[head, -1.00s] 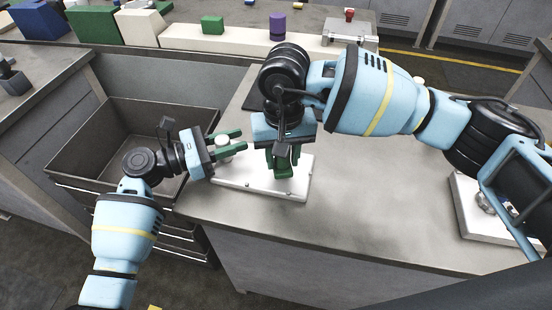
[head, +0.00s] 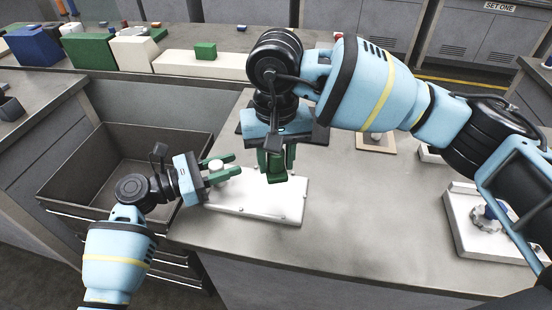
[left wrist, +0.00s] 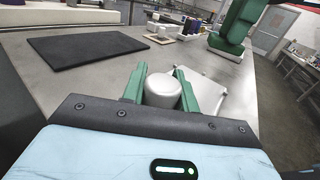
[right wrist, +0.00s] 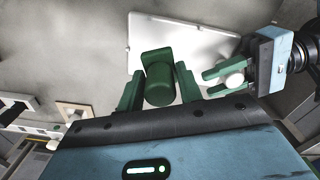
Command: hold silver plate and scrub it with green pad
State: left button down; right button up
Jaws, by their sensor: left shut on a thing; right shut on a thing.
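The silver plate (head: 250,210) lies on the counter near its left front edge, pale and flat with small studs at its corners. My left gripper (head: 219,169) is shut on the white round knob (left wrist: 161,90) at the plate's left end. My right gripper (head: 274,160) points down and is shut on the green pad (right wrist: 160,82) by its handle. The pad is over the back part of the plate, right of the knob; it also shows in the left wrist view (left wrist: 236,28). Whether its underside touches the plate is hidden.
A dark mat (left wrist: 85,48) lies behind the plate. An open grey bin (head: 75,185) stands left of the counter. A white fixture (head: 470,240) sits at the right, and a tan base (head: 380,146) at the back. Counter right of the plate is clear.

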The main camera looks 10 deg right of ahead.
pick_arm(q)
jog(key=shift+f, duration=0.2)
jog(key=c, duration=1)
grip_release()
jog(key=shift+r, duration=0.1)
jog(key=v, duration=1.2)
jog(key=shift+s, duration=0.15)
